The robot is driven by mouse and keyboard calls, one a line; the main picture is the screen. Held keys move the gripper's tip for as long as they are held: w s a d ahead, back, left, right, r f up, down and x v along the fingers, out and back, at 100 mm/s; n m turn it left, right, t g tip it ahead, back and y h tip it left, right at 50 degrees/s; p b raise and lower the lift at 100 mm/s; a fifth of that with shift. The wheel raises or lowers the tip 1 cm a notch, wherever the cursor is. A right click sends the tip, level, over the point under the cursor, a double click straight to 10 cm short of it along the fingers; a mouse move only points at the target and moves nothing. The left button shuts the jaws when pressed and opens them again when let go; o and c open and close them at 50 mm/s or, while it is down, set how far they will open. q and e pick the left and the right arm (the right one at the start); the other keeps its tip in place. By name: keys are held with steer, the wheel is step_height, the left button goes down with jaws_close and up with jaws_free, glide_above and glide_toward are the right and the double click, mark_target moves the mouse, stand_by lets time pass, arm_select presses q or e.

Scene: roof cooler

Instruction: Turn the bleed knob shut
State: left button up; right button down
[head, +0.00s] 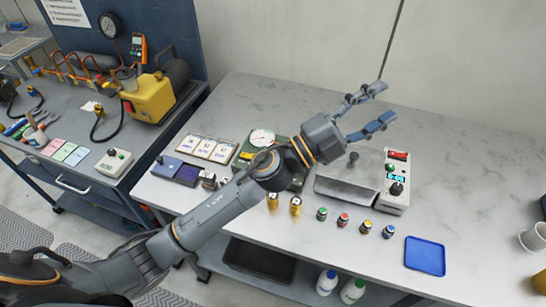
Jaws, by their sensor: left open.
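My left gripper (384,102) is open and empty, held above the marble-topped bench (470,150), its fingers pointing up and right. A grey control box (396,205) stands below and right of it, with a red switch, a lit display and a black knob (396,188). A small dark knob (353,156) shows near the grey metal plate (347,190). A white dial gauge (262,137) on a dark green unit is partly hidden by my left arm. No label shows which knob is the bleed knob. My right gripper is out of view.
Several small colour-capped jars (343,219) and brass fittings (295,205) line the front. A blue tray (425,256) lies at front right, near a white cup (534,238). A cart (75,120) with a yellow pump (150,98) stands left. The bench's back right is clear.

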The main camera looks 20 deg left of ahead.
arm_select(q)
steer(key=s+d+f+m+g+h, duration=0.25)
steer(key=d+m+g, duration=0.35)
steer(key=m+g, duration=0.4)
step_height(320, 180, down, 10)
steer(key=a+m+g+y, duration=0.3)
steer(key=m+g+y, duration=0.25)
steer(key=y, duration=0.35)
steer(key=w+a+f+n+t+y, duration=0.1)
steer(key=w+a+y, duration=0.25)
steer(key=a, duration=0.45)
steer(key=w+a+y, duration=0.2)
steer(key=a+y, duration=0.3)
steer(key=a, duration=0.3)
steer(key=w+a+f+n+t+y, duration=0.1)
steer(key=w+a+y, duration=0.25)
steer(key=a, duration=0.45)
steer(key=shift+m+g, duration=0.25)
steer(key=shift+g, duration=0.1)
steer(key=f+p, duration=0.1)
steer(key=f, duration=0.3)
steer(key=f+p, duration=0.1)
steer(key=f, duration=0.3)
steer(key=f+p, duration=0.2)
steer(key=f, duration=0.3)
steer(key=shift+s, duration=0.3)
steer(key=shift+c, duration=0.2)
jaws_close()
